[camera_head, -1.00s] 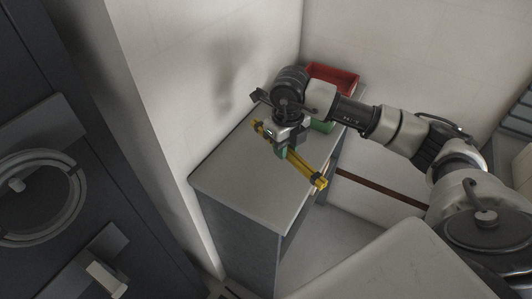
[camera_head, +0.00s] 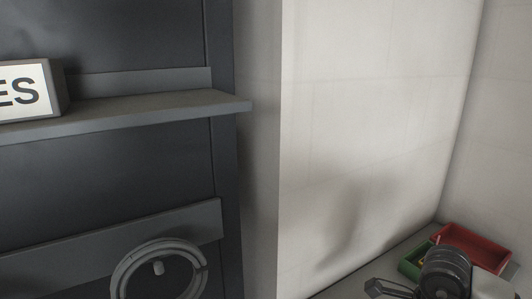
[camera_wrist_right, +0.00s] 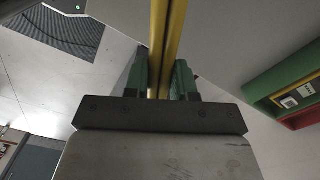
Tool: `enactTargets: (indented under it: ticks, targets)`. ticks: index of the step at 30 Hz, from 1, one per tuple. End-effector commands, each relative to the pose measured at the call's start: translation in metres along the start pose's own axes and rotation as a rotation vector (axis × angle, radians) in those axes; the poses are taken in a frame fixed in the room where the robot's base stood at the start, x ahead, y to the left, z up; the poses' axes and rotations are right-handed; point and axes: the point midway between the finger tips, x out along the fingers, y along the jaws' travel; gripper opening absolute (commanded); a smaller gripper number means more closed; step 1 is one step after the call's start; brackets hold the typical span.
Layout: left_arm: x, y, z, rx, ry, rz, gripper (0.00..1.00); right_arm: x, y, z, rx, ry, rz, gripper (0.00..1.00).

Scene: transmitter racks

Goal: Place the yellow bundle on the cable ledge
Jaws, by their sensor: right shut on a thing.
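The yellow bundle (camera_wrist_right: 166,40) shows in the right wrist view as yellow rods running up between my right gripper's green-padded fingers. My right gripper (camera_wrist_right: 162,82) is shut on it. In the head view only part of my right wrist shows at the lower right; the bundle is out of frame there. A grey ledge (camera_head: 170,109), probably the cable ledge, sticks out from the dark rack at the upper left of the head view, well apart from my right wrist. My left gripper is in neither current view.
A lit sign (camera_head: 22,92) ending in "ES" stands on the ledge's left part; its right part is bare. A grey cable coil (camera_head: 122,278) hangs below. A red bin (camera_head: 478,246) and green bin (camera_head: 408,268) sit on the cabinet beside the white wall (camera_head: 350,130).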

Motion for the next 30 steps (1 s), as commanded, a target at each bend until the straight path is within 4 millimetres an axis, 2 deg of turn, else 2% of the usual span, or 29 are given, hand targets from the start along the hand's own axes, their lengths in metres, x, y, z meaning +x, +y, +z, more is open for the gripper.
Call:
enactTargets:
  ticks: [3, 18, 24, 30]
  targets:
    - [0.0, 0.0, 0.0, 0.0, 0.0, 0.0, 0.52, 0.006, 0.011, 0.01, -0.309, 0.0, 0.0, 0.0]
    - [0.0, 0.0, 0.0, 0.0, 0.0, 0.0, 0.52, 0.026, 0.059, 0.045, -1.615, -0.001, -0.006, 0.0]
    - [0.0, 0.0, 0.0, 0.0, 0.0, 0.0, 0.52, 0.03, 0.073, 0.053, -1.975, -0.001, -0.011, 0.0]
    - [0.0, 0.0, 0.0, 0.0, 0.0, 0.0, 0.52, 0.032, 0.078, 0.056, -2.123, 0.0, -0.013, 0.0]
